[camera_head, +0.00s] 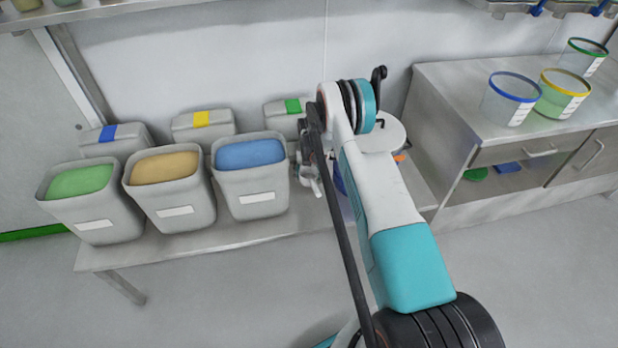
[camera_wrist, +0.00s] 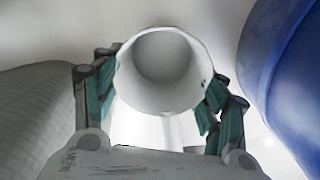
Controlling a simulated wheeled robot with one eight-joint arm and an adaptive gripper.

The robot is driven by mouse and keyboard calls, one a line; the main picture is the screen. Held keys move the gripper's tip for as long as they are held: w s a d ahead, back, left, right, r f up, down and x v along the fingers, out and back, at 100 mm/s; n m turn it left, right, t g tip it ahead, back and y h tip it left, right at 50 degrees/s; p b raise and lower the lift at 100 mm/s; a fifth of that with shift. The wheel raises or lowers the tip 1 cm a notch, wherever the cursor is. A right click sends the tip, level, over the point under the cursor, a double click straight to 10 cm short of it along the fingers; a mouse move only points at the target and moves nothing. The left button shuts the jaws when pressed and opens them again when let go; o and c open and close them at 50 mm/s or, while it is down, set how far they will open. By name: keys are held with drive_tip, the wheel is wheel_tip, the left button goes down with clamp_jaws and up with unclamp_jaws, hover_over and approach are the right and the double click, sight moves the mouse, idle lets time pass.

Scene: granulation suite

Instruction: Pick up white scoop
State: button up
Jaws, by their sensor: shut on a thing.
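The white scoop (camera_wrist: 163,68) fills the middle of the wrist view, with its round hollow cup facing the camera and its handle running down toward my palm. My gripper (camera_wrist: 162,92) is shut on it, one dark green finger pad on each side of the cup. In the head view my gripper (camera_head: 308,165) is just right of the bin of blue powder, partly hidden by my arm. A small white piece by it there may be the scoop, but it is too small to be sure.
Bins with green (camera_head: 95,215), tan (camera_head: 172,205) and blue (camera_head: 252,195) powder stand on a steel bench (camera_head: 235,236), lidded bins behind. A blue container (camera_wrist: 285,70) is close right of the scoop in the wrist view. Rimmed buckets (camera_head: 509,100) stand on the right counter.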

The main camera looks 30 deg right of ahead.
wheel_tip(320, 180, up, 18)
drive_tip(key=p, duration=0.5)
drive_tip(key=shift+f, duration=0.25)
